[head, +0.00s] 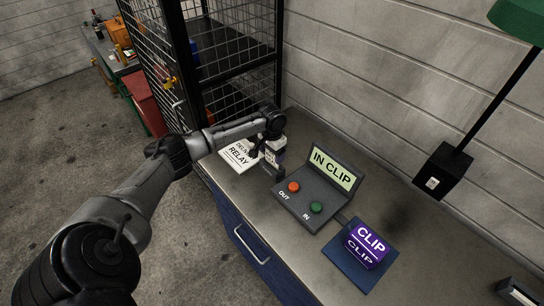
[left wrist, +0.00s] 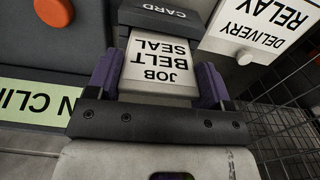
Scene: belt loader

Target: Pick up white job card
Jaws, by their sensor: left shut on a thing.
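The white job card (left wrist: 160,68), printed JOB BELT SEAL, is between the two purple fingers of my left gripper (left wrist: 158,82) in the left wrist view. The gripper is shut on it. The card's far end meets a dark holder marked CARD (left wrist: 168,14); I cannot tell whether it is still seated there. In the head view my left gripper (head: 273,152) is low over the bench, between the delivery relay sign and the control box, and mostly hides the card. My right gripper is not in view.
The white delivery relay sign (head: 239,155) is close left of the gripper. The grey control box (head: 306,206) with orange and green buttons and an IN CLIP display (head: 334,169) is close right. A purple clip block (head: 366,246) lies beyond. A mesh cage (head: 235,50) stands behind.

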